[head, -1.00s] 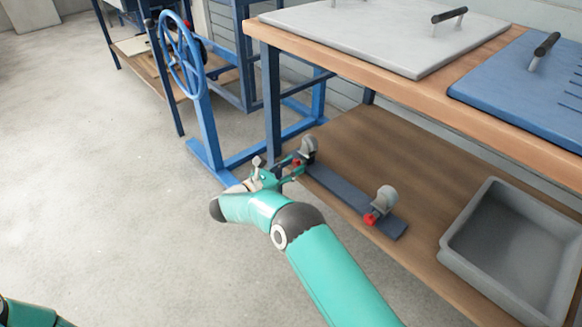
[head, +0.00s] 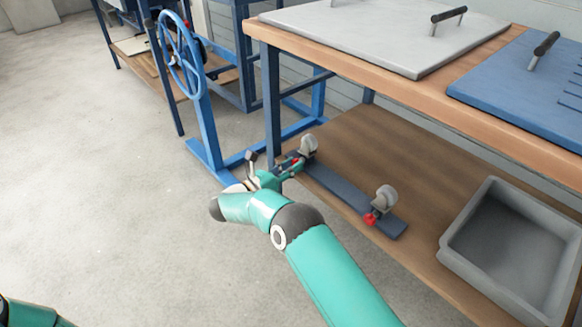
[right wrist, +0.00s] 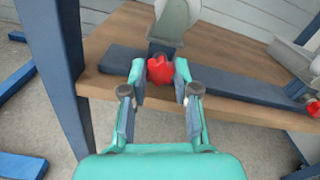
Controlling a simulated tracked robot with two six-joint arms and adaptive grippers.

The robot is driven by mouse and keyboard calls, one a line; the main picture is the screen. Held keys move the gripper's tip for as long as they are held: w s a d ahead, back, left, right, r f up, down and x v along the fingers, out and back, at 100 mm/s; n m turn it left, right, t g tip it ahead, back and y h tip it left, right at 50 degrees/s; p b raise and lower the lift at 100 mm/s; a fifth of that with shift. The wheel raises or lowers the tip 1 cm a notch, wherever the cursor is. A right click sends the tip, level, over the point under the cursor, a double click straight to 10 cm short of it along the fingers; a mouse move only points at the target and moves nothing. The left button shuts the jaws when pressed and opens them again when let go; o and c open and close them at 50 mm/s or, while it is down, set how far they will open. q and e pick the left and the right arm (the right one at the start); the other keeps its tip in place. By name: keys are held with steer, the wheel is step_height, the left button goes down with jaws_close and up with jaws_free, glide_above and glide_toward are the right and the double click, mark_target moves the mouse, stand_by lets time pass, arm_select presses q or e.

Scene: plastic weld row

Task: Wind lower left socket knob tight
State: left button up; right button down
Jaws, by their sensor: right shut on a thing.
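The left socket is a grey round fitting (head: 308,145) at the left end of a dark bar (head: 345,192) on the lower wooden shelf. Its red knob (right wrist: 160,69) faces the shelf's front edge. My right gripper (head: 293,163) reaches it from the front. In the right wrist view the fingertips of my right gripper (right wrist: 159,75) sit on both sides of the red knob, shut on it. In the head view the knob is mostly hidden by the fingers. Only a teal piece of my left arm shows at the lower left corner; its gripper is out of view.
A second socket (head: 384,198) with a red knob (head: 370,219) stands at the bar's right end. A grey bin (head: 452,262) is at the shelf's right. A blue table leg (head: 271,100) stands close left of my right gripper. A blue handwheel (head: 181,55) stands farther back.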

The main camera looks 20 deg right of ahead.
steer(key=shift+w+a+n, duration=0.1)
steer(key=shift+n, duration=1.5)
steer(key=c, duration=0.9)
jaws_free()
steer(key=shift+o, duration=0.2)
steer(key=v, duration=1.2)
